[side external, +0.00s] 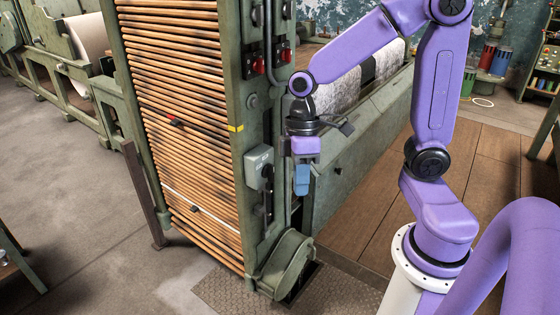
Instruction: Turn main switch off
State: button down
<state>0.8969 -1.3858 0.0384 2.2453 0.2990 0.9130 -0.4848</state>
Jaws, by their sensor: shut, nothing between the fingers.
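A pale grey switch box (259,166) is mounted on the green machine post, with a black lever (268,192) at its right side that appears to hang down. I take this box for the main switch, though no label is readable. My gripper (302,189) points downward just right of the box and lever, with its blue fingers together and nothing held. It appears apart from the lever, but the depth between them is hard to judge.
The green post (235,100) carries red push buttons (258,65) higher up. A slatted wooden lattice (185,120) stands to the left. A round green housing (288,262) juts out below. Wooden floor boards (370,210) lie open to the right.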

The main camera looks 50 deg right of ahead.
jog(key=w+d+f+m+t+y, duration=0.1)
jog(key=w+d+f+m+y, duration=0.1)
jog(key=w+d, duration=0.55)
jog(key=w+d+f+m+t+y, duration=0.1)
jog(key=w+d+f+m, duration=0.15)
jog(key=w+d, duration=0.45)
jog(key=w+d+f+m+t, duration=0.2)
jog(key=d, duration=0.7)
jog(key=w+d+f+m+t, duration=0.1)
jog(key=w+d+f+t, duration=0.1)
jog(key=d, duration=0.6)
send_near(270, 173)
jog(key=w+d+f, duration=0.2)
jog(key=d+f, duration=0.2)
jog(key=shift+y, duration=0.3)
jog(key=shift+w+a+f, duration=0.1)
jog(key=shift+a+f, duration=0.05)
jog(key=shift+a, duration=0.95)
jog(key=shift+w+a+f, duration=0.1)
jog(key=shift+a+f, duration=0.1)
jog(key=shift+a, duration=0.9)
